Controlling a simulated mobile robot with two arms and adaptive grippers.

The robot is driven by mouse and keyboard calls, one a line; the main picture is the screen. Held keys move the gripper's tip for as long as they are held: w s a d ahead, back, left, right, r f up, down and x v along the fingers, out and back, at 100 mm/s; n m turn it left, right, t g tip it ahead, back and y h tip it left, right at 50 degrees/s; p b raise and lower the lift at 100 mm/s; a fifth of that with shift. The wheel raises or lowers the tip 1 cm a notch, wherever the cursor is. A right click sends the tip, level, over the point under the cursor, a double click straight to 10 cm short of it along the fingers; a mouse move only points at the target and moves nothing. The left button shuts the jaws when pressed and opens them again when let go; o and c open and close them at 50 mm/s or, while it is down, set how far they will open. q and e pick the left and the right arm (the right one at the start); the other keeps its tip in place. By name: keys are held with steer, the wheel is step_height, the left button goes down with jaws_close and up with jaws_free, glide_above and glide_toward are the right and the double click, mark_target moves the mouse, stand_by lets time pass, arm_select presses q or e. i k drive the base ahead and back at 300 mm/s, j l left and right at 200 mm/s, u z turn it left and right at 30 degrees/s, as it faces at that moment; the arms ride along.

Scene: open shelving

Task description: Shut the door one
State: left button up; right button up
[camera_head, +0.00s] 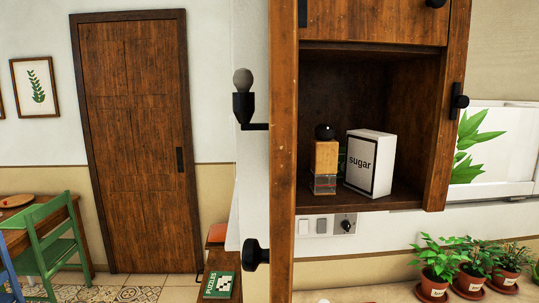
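A brown wooden cabinet with an open compartment (420,75) fills the upper right. A tall wooden panel (283,160) stands at its left side, seen nearly edge-on, with a round black knob (255,254) sticking out to the left near its bottom; it looks like a cabinet door standing open. A narrow wooden upright (447,130) bounds the compartment on the right, with black hardware (458,100) on its outer side. Which part is door one cannot be told. Neither of my grippers is in view.
A white sugar box (370,163) and a wood-and-clear grinder (325,165) stand inside the compartment. Several potted plants (437,268) stand below right. A brown room door (130,140) is closed at the left. A lamp (243,95) is beside the panel.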

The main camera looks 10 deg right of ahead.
mark_target(283, 22)
steer(key=i+j+z, duration=0.15)
steer(key=z, duration=0.3)
steer(key=i+j+z, duration=0.1)
steer(key=j+z, duration=0.3)
steer(key=i+j+z, duration=0.1)
steer(key=j+z, duration=0.2)
steer(key=z, duration=0.15)
